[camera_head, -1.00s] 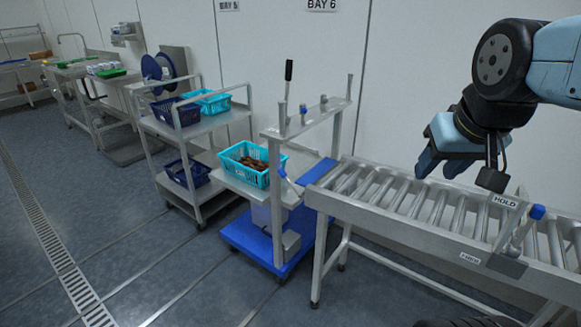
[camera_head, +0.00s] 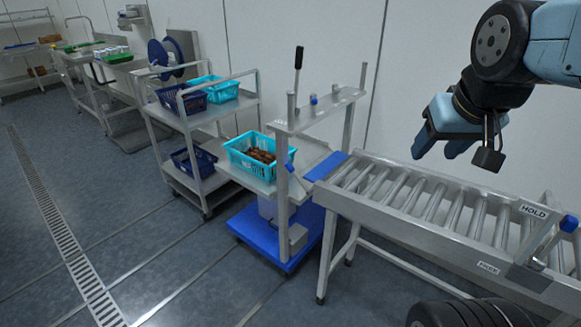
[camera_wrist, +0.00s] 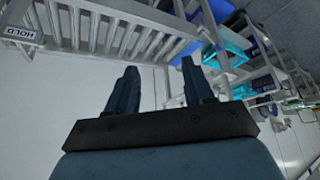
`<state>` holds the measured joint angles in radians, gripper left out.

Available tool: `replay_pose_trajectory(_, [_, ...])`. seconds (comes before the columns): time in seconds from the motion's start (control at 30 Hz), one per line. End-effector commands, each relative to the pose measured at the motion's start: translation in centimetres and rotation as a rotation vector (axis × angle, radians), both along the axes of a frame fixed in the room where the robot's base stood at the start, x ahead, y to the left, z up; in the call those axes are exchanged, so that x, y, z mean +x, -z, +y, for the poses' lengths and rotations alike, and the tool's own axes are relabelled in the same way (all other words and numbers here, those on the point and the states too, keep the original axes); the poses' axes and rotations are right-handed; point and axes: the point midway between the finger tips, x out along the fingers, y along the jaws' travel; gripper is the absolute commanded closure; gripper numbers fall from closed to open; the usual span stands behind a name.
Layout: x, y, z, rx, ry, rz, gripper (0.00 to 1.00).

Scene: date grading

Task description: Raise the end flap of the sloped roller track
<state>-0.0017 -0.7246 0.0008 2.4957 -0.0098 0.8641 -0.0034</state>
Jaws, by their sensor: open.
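The sloped roller track (camera_head: 395,215) is a grey metal frame with rollers, running from the middle to the right edge of the head view. A blue plate (camera_head: 326,166) lies at its left end; I cannot tell whether this is the end flap. A bar with a blue knob (camera_head: 569,223) crosses the track near the HOLD label at right. My gripper (camera_head: 437,152) is open and empty, above the far side of the track and apart from it. Its two fingers (camera_wrist: 156,66) show spread in the wrist view, with rollers (camera_wrist: 115,35) beyond them.
A stand with a blue base (camera_head: 255,236) holds a turquoise crate (camera_head: 233,157) of brown dates left of the track. A shelf cart (camera_head: 205,125) with several crates stands further left. A wall is close behind the track. The floor at front left is clear.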

Motion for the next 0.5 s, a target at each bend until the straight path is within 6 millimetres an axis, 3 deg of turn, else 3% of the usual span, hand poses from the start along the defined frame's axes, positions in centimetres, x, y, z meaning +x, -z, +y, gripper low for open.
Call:
replay_pose_trajectory(0.17, [4.7, 0.8, -0.3, -0.044, -0.037, -0.040, 0.48])
replay_pose_trajectory(0.5, [16.1, 4.1, 0.4, -0.139, -0.162, -0.172, 0.48])
